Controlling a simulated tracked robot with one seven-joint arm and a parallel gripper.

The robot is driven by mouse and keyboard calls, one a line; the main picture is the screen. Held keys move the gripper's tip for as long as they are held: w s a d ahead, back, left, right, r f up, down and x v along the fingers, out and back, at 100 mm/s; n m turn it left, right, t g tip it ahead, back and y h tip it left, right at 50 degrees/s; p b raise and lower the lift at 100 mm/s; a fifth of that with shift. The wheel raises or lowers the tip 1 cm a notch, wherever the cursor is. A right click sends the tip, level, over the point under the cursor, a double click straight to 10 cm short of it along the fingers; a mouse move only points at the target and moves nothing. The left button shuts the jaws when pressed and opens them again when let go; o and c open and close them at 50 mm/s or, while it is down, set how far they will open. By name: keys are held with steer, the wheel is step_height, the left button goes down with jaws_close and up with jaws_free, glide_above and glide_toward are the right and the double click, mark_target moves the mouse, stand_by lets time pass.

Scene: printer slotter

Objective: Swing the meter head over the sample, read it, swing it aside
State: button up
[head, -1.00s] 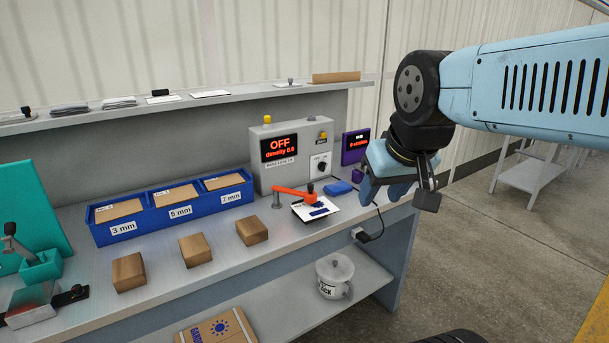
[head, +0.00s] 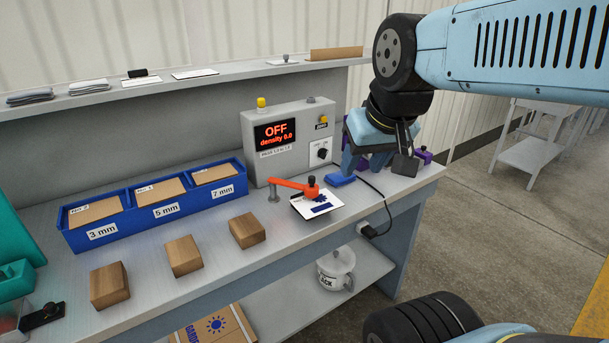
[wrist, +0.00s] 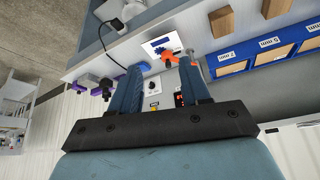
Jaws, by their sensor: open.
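The orange meter arm (head: 292,184) runs from a grey post to a dark-tipped red head (head: 312,188), which lies over the back edge of the white sample card (head: 318,206) with dark blue patches. The meter box (head: 292,145) behind it reads "OFF" and "density 0.0" in red. My gripper (head: 356,164) is open and empty, above the bench to the right of the meter head and apart from it. In the wrist view, the sample card (wrist: 162,45) and orange arm (wrist: 192,62) show beyond my open fingers (wrist: 160,80).
A blue pad (head: 341,180) lies right of the card, with a black cable beside it. My gripper partly hides a purple device (head: 421,155). A blue three-part bin (head: 150,230) and wooden blocks (head: 183,256) stand at left. A shelf (head: 200,92) runs along the back.

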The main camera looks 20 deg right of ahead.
steer(key=w+a+f+m+g+y, duration=0.1)
steer(key=w+f+m+g+y, duration=0.35)
steer(key=w+f+m, duration=0.2)
steer(key=m+t+y, duration=0.7)
steer(key=m+y, duration=0.5)
steer(key=m, duration=0.4)
glide_toward(312, 176)
steer(key=x, duration=1)
steer(key=shift+a+f, duration=0.15)
steer(key=shift+f, duration=0.1)
steer(key=shift+c, duration=0.4)
jaws_close()
